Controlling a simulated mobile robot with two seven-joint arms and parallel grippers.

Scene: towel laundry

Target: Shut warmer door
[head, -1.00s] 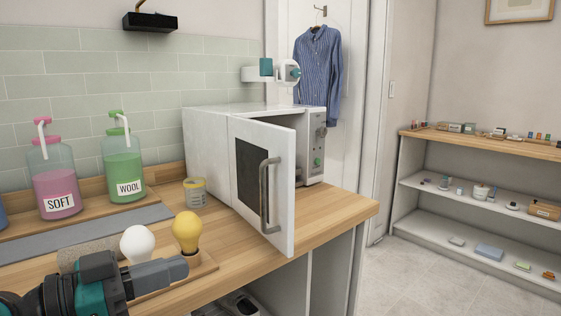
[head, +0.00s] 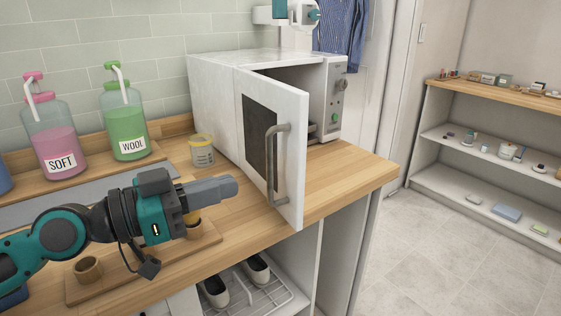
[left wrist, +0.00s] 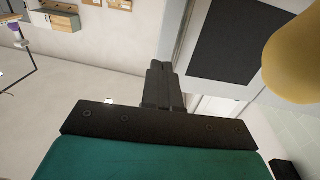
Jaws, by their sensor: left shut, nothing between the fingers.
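The warmer (head: 212,100) is a white box on the wooden counter. Its white door (head: 292,160), with a dark window and a grey bar handle (head: 274,165), stands partly open toward me, leaving a gap beside the control panel (head: 335,95). My left gripper (head: 235,187) is shut and empty. In the head view its tip is left of the handle, apparently apart from the door. In the left wrist view, the closed fingers (left wrist: 163,85) show left of a dark-windowed light panel, probably the door (left wrist: 238,40). My right gripper is not in view.
A yellow bulb (left wrist: 293,62) is close in the left wrist view. Pink (head: 55,140) and green (head: 125,128) bottles stand further left. Shoes (head: 214,290) sit on a rack below. Open floor lies right of the counter.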

